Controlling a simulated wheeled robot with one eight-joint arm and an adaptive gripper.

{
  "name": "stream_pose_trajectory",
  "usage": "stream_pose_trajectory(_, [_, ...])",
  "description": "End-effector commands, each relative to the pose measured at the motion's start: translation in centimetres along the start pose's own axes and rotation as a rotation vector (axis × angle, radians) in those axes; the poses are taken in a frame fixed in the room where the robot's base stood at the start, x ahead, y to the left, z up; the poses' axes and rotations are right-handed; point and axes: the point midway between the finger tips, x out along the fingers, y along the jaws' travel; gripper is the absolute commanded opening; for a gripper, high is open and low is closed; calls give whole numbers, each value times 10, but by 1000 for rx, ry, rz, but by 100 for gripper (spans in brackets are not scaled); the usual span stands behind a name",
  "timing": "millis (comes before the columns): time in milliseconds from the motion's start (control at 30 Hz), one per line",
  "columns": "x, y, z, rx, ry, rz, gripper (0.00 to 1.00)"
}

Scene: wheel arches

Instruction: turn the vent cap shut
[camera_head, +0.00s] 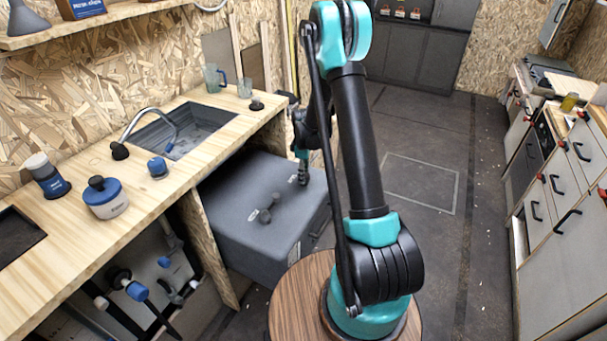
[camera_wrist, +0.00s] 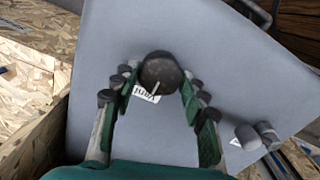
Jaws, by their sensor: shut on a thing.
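The vent cap (camera_wrist: 160,68) is a dark round knob on the flat grey top of a tank (camera_wrist: 120,35). It has a pale line on its face, and a white label (camera_wrist: 146,96) beside it is partly hidden. My gripper (camera_wrist: 159,80) is shut on the cap, with one green-padded finger on each side. In the head view my gripper (camera_head: 302,176) reaches down to the tank's top (camera_head: 225,185) near its far right side. The cap is hidden or too small to tell there.
Another dark fitting (camera_head: 265,214) stands on the tank top, left of my gripper; it also shows in the wrist view (camera_wrist: 257,136). A wooden counter (camera_head: 140,210) with a sink (camera_head: 205,118) lies left, above the tank. Open floor (camera_head: 440,240) lies right.

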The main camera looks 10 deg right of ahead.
Motion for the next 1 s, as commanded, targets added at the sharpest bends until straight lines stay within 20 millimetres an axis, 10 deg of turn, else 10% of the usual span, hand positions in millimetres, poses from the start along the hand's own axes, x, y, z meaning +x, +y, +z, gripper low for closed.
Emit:
stream_pose_trajectory(333, [0, 0, 0, -3, 0, 1, 14])
stream_pose_trajectory(367, [0, 0, 0, -3, 0, 1, 44])
stream_pose_trajectory(533, [0, 0, 0, -3, 0, 0, 64])
stream_pose_trajectory(1000, [-14, 0, 0, -2, 0, 0, 64])
